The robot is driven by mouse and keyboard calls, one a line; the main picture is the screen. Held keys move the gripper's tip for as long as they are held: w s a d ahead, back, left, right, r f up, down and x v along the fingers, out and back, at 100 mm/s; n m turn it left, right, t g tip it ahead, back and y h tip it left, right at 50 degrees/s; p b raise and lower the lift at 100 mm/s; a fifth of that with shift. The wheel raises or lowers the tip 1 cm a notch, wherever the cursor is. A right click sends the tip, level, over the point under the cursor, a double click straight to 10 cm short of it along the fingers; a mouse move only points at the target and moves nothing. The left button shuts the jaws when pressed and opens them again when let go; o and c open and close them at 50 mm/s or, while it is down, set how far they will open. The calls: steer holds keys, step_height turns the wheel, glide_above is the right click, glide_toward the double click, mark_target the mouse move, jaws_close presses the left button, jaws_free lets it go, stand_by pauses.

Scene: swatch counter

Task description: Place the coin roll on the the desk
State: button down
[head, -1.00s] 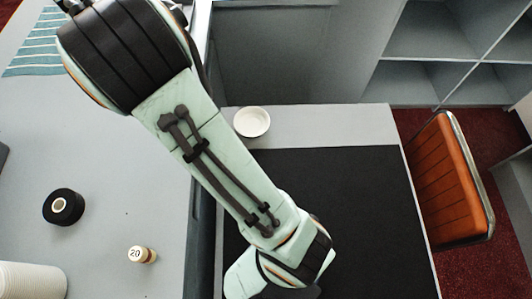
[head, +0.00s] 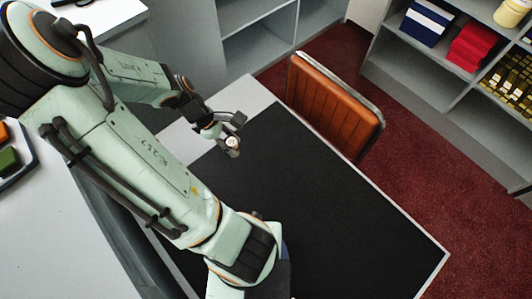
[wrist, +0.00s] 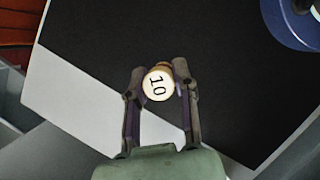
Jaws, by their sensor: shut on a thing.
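My gripper (head: 226,137) is shut on the coin roll (head: 232,143), a small cylinder with a pale round end. In the wrist view the gripper (wrist: 162,88) has one finger on each side of the coin roll (wrist: 158,84), whose white end reads "10". The desk (head: 258,95) has a pale grey top with a large black mat (head: 300,185). The roll is over the desk, near the border between mat and bare grey strip. I cannot tell whether it touches the surface.
An orange-brown chair (head: 335,105) stands against the desk's far side. Grey shelves (head: 425,70) with blue and red items are beyond. A pale counter (head: 50,235) is at the left. Most of the mat is clear.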

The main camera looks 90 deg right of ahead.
step_height(320, 180, down, 8)
stand_by(0.4)
steer(key=c, duration=0.9)
jaws_free()
steer(key=shift+f, duration=0.1)
steer(key=v, duration=1.2)
